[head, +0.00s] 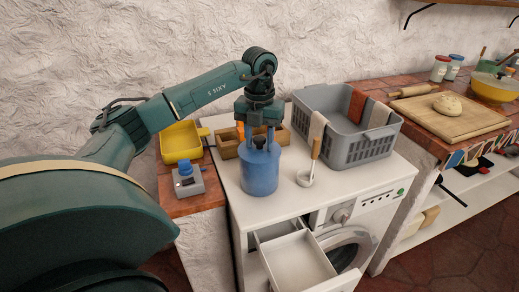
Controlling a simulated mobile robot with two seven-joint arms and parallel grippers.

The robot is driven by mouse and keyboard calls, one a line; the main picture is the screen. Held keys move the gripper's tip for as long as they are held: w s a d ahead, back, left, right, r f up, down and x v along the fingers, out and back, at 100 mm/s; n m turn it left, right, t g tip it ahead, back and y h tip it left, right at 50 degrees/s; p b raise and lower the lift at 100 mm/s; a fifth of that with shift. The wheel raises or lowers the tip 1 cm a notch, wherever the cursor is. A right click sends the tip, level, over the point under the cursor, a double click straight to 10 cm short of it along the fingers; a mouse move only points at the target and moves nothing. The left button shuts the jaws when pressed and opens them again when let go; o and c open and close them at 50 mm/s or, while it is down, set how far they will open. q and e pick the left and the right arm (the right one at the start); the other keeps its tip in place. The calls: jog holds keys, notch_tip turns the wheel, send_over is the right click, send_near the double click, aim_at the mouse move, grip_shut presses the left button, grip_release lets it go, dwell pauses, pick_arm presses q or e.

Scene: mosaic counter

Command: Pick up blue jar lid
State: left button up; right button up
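A blue jar (260,182) stands upright on top of the white washing machine. Its blue lid (259,156) sits on the jar, with a small knob in the middle. My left gripper (259,138) points straight down over the lid. Its two fingers are apart, one on each side of the knob, with what looks like a gap around it. Whether the fingertips touch the lid is too small to tell. My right gripper is not in view.
A grey basket (370,150) with cloths stands right of the jar, and a ladle (306,178) lies between them. A wooden box (228,146) is behind. A grey box with a blue knob (188,184) is left. The washing machine's drawer (298,262) is open.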

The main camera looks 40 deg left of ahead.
pick_arm(q)
jog(key=c, duration=0.7)
